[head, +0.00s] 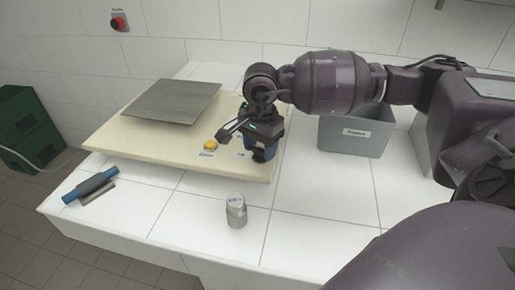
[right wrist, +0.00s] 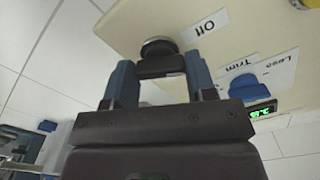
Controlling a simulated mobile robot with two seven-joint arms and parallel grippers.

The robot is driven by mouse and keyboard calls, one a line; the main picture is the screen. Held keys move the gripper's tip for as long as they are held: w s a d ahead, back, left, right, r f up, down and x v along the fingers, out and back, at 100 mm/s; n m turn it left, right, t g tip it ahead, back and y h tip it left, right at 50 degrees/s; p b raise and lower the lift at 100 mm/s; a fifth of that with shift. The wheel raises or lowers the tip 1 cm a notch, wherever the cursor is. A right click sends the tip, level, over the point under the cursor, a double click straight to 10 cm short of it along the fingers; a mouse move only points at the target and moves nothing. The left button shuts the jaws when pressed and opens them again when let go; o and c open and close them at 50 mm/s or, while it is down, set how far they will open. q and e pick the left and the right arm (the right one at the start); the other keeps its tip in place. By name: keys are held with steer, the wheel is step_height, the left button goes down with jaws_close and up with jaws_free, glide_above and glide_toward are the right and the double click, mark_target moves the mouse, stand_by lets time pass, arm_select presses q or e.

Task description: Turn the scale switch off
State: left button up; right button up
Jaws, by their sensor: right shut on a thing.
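The cream scale board (head: 110,135) lies on the white counter with a grey metal plate (head: 172,101) on it. My right gripper (head: 260,152) is at the board's near right corner and hides part of it. In the right wrist view its blue fingers (right wrist: 158,68) are shut on a dark switch knob (right wrist: 158,46), one finger on each side. The "Off" label (right wrist: 205,24) is beside the knob. Which way the switch is set cannot be told. My left gripper is not in view.
A yellow button (head: 210,145) is on the board left of the gripper. A blue knob (right wrist: 243,86) and a lit green display (right wrist: 262,110) are near the labels. A metal canister (head: 236,211) stands in front; a grey bin (head: 354,138) is at right; a blue-handled tool (head: 90,186) lies left.

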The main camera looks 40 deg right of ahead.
steer(key=shift+f+n+b, duration=0.2)
steer(key=shift+n+b, duration=0.15)
steer(key=shift+n, duration=0.55)
steer(key=shift+n+b, duration=0.35)
steer(key=shift+n, duration=0.35)
steer(key=shift+r+n+b, duration=0.15)
steer(key=shift+n+b, duration=0.15)
steer(key=shift+n, duration=0.6)
steer(key=shift+r, duration=0.1)
steer(key=o, duration=0.9)
steer(key=shift+o, duration=0.2)
steer(key=shift+r, duration=0.1)
